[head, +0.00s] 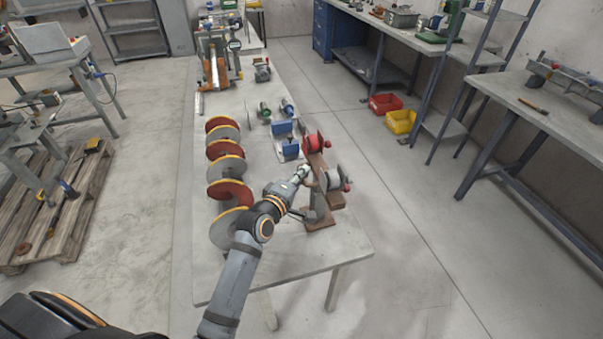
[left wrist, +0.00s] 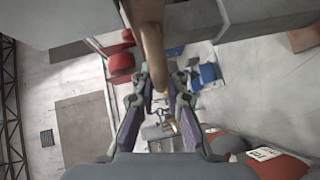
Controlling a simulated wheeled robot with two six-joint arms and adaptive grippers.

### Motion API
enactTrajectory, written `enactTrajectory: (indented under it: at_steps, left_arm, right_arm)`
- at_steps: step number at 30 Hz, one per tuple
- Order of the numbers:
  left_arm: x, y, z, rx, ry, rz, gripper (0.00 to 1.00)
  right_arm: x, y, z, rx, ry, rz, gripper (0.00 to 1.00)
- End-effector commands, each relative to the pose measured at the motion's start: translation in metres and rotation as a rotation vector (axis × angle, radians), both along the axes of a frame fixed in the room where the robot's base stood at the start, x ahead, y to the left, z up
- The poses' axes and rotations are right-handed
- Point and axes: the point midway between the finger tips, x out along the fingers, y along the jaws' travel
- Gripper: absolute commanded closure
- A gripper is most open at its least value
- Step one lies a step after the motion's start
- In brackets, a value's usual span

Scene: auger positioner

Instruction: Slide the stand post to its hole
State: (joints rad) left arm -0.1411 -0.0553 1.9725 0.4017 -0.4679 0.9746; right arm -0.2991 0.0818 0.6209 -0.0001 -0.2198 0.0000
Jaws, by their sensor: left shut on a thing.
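My left gripper (head: 305,172) is at the positioner stand near the right edge of the table. In the left wrist view the left gripper (left wrist: 160,88) has its two fingers on either side of a brown rounded post (left wrist: 151,50), shut on it. In the head view the stand shows a rust-brown foot (head: 318,222), and the post is mostly hidden by the gripper and the parts around it. A grey roller with red ends (head: 334,180) and a red roller (head: 315,143) sit at the stand. I cannot make out the hole. My right gripper is not in view.
A row of red and grey auger flights (head: 228,165) lies left of the stand, close to my left arm. Blue blocks (head: 284,139) stand behind it. The near end of the table (head: 290,255) is clear. Red (head: 385,103) and yellow (head: 400,122) bins are on the floor.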

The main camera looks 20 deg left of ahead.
Motion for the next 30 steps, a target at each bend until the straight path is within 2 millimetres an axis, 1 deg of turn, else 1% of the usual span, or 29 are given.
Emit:
enactTrajectory:
  at_steps: [1,10,11,15,16,25,28,30]
  left_arm:
    - [0.002,0.001,0.020,-0.001,-0.022,0.004,1.00]
    - [0.002,0.001,0.017,-0.001,-0.025,0.005,1.00]
    - [0.002,0.001,0.017,-0.001,-0.025,0.005,0.86]
    - [0.002,0.001,0.015,0.000,-0.021,0.004,0.67]
    - [0.002,0.001,0.014,0.000,-0.020,0.004,0.64]
    - [-0.001,0.001,0.011,0.000,-0.012,0.003,0.64]
    - [-0.011,0.003,0.011,0.001,-0.010,0.003,0.64]
    - [-0.025,0.005,0.013,0.001,-0.010,0.003,0.64]
  right_arm:
    - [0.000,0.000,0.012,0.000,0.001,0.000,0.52]
    - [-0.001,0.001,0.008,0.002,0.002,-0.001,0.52]
    - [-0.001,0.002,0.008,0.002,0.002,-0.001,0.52]
    - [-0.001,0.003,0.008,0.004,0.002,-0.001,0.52]
    - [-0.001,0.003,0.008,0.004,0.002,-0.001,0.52]
    - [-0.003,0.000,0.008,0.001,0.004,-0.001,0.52]
    - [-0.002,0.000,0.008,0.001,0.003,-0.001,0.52]
    - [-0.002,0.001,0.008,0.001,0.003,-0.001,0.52]
